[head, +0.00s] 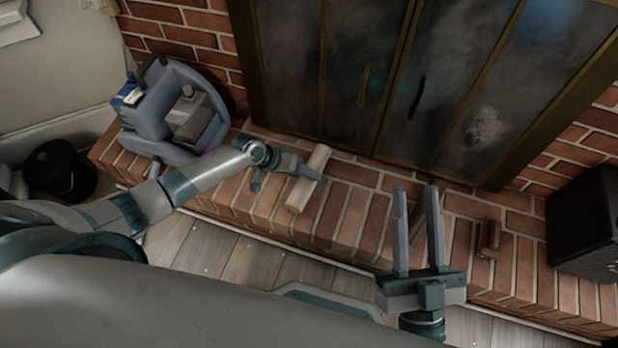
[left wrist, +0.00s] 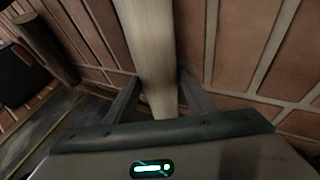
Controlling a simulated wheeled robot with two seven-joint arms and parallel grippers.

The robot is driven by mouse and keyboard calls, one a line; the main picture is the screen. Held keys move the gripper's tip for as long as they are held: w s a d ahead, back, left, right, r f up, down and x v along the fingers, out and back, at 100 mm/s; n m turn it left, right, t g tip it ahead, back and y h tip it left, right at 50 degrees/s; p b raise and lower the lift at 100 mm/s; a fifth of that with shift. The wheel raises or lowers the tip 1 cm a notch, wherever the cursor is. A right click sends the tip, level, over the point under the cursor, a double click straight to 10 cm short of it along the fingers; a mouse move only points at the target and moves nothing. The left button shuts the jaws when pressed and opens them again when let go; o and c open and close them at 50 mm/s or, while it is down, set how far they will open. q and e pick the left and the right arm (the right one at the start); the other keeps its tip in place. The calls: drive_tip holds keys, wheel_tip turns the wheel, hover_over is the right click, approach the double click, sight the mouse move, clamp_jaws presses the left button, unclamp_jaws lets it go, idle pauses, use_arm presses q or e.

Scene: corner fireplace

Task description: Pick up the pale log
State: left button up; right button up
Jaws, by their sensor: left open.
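The pale log (head: 296,201) lies on the brick hearth in front of the fireplace doors. It also shows in the left wrist view (left wrist: 152,45), running lengthwise between the two fingers. My left gripper (head: 287,182) is open at the log, with one finger reaching across it in the head view. In the left wrist view the fingers stand on either side of the log; I cannot tell whether they touch it. My right gripper (head: 416,192) is open and empty, to the right of the log, over the hearth's front part.
A blue-grey container (head: 150,115) stands at the hearth's left end. A short brown log (head: 488,238) and a black box (head: 590,225) are to the right. Fireplace doors (head: 390,90) rise behind. A black bucket (head: 60,172) stands at far left.

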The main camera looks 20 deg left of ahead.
idle(0.3)
use_arm(q)
drive_tip(key=c, duration=1.1)
drive_tip(key=shift+r, duration=0.15)
